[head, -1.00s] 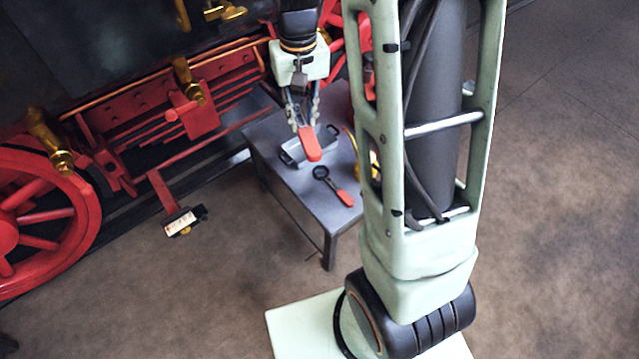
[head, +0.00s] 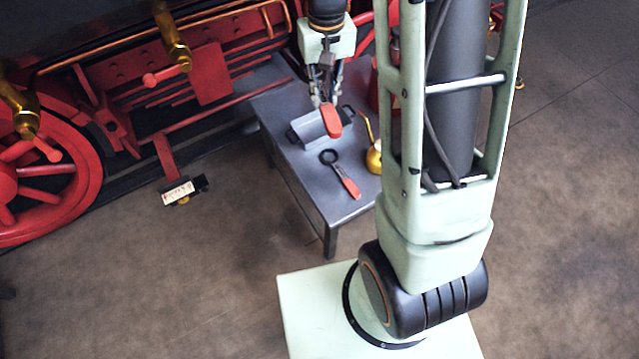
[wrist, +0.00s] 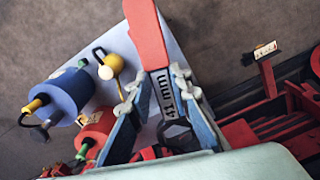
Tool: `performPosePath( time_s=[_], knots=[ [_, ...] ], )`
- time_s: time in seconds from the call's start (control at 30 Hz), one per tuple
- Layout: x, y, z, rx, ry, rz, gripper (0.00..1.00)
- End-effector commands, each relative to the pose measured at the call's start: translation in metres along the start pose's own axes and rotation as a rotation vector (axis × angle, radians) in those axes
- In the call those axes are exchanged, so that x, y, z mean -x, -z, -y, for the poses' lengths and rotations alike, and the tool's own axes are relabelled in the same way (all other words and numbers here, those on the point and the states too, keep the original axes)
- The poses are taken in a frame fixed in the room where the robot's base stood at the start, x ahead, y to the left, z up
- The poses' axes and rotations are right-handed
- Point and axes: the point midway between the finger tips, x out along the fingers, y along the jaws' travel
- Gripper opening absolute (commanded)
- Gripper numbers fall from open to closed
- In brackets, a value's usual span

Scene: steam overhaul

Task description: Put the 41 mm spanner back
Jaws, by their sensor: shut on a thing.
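My gripper (head: 322,98) is shut on the 41 mm spanner, whose red handle (head: 331,120) hangs below the fingers in the head view. In the wrist view the handle (wrist: 147,35) points up, and the dark shank (wrist: 163,95) reads "41 mm" between the fingers. Its head end is partly hidden by the gripper. The spanner is in front of a grey tray (head: 309,129) on the table; whether they touch, I cannot tell. A second red-handled spanner (head: 346,180) with a black ring end lies on the table, nearer the front.
The grey table (head: 300,182) stands beside the red locomotive running gear (head: 70,170). A yellow oil can (head: 374,160) stands at its right. In the wrist view are a blue drum (wrist: 60,97) and a red can (wrist: 95,128). A small labelled part (head: 180,193) juts out low at left.

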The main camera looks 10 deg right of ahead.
Motion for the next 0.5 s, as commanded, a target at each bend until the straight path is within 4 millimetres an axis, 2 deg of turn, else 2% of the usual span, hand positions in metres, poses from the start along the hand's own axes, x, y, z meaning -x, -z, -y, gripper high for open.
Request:
performPosePath(
  time_s=[0.03,0.5],
  knots=[
    [-0.03,0.002,0.0,0.007,0.0,-0.001,0.0],
    [-0.185,0.012,0.004,0.073,-0.003,-0.001,0.0]
  ],
)
